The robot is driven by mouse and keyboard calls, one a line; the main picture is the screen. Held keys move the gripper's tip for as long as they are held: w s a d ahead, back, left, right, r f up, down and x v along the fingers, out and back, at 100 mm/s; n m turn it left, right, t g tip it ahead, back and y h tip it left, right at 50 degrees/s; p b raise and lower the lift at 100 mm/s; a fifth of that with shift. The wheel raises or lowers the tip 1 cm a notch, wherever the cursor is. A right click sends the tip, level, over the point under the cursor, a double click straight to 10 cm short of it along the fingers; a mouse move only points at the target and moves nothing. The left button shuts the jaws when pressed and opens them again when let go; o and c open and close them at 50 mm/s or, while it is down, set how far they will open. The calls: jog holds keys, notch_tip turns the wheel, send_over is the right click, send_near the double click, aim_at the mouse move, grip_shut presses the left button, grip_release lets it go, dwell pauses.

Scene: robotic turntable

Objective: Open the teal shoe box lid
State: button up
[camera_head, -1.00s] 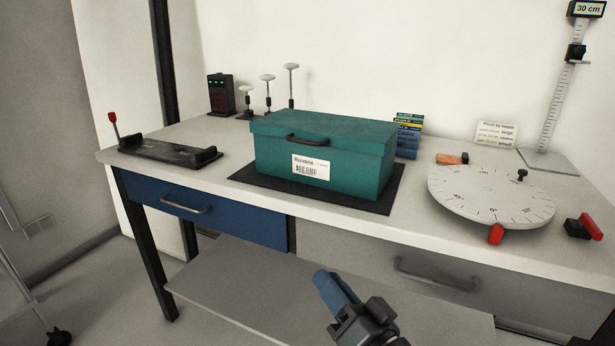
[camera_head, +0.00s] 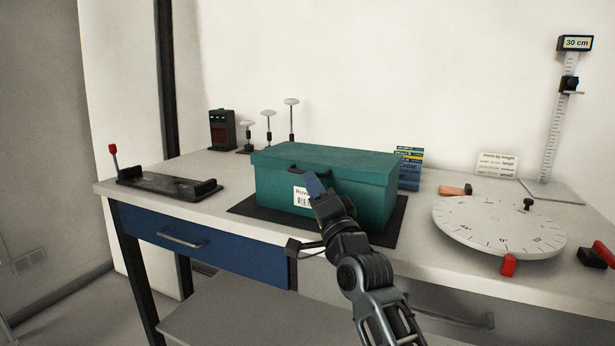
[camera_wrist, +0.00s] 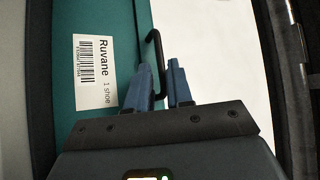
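The teal shoe box (camera_head: 350,200) stands on the workbench with its lid (camera_head: 330,158) shut. A black handle (camera_head: 308,171) is on the lid's front, and a white label (camera_head: 301,196) is below it. My gripper (camera_head: 314,183) is in front of the box at the handle and covers part of the label. In the wrist view, the blue fingers of my gripper (camera_wrist: 161,75) are apart. The handle (camera_wrist: 155,50) reaches into the gap between them, with some space visible beside it. Contact with the handle cannot be made out.
The box stands on a black mat (camera_head: 250,209). A white turntable dial (camera_head: 498,228) is to the right, with a height gauge (camera_head: 556,130) behind it. A black tray fixture (camera_head: 165,186) is at the left. Small stands (camera_head: 268,125) are behind the box.

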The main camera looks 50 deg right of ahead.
aim_at(324, 161)
jog(key=x, duration=0.3)
jog(key=shift+w, duration=0.2)
grip_shut()
dwell(0.4)
